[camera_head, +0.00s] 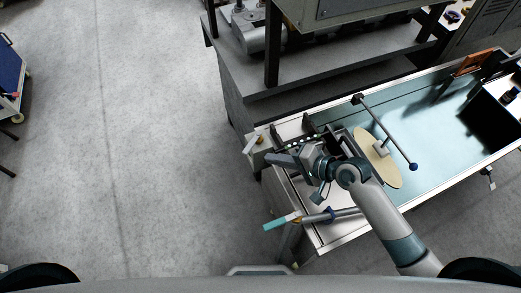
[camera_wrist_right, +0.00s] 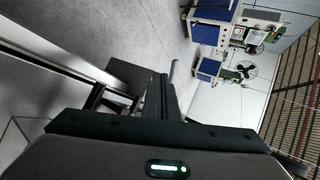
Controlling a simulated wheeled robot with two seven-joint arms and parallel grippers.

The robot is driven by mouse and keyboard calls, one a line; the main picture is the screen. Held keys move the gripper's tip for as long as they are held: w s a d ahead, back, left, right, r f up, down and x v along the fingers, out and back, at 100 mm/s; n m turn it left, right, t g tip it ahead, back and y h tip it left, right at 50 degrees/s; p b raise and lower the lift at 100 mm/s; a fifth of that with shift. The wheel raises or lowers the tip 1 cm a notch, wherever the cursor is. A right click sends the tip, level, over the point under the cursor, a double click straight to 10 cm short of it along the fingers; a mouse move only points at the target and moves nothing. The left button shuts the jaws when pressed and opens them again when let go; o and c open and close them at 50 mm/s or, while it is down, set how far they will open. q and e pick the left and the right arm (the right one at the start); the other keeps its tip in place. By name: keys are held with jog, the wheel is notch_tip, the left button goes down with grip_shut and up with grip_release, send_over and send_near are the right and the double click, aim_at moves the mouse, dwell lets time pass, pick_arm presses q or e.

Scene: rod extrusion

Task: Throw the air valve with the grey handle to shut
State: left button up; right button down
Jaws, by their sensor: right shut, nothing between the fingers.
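A grey handle (camera_head: 280,159) sticks out to the left past the near-left end of the water trough, by my right wrist. My right gripper (camera_head: 303,155) is shut and empty right at its inner end. The valve body under it is hidden by the gripper. In the right wrist view, a short grey bar (camera_wrist_right: 174,73), likely the same handle, shows just beyond and beside the shut dark fingers (camera_wrist_right: 163,92). I cannot tell whether they touch. My left gripper is not in view.
A teal handle (camera_head: 278,223) sticks out at the trough's near corner, and a cream handle (camera_head: 249,146) at its far corner. A tan disc (camera_head: 379,158) and a blue-knobbed rod (camera_head: 390,133) lie close to my right arm. The floor (camera_head: 140,150) on the left is open.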

aim_at(252, 145)
jog(key=shift+w+a+f+p, duration=0.15)
jog(key=shift+w+a+p, duration=0.4)
jog(key=shift+a, duration=0.55)
jog(key=shift+w+a+f+p, duration=0.15)
jog(key=shift+w+a+p, duration=0.1)
jog(key=shift+w+a, duration=0.65)
jog(key=shift+s+a, duration=0.15)
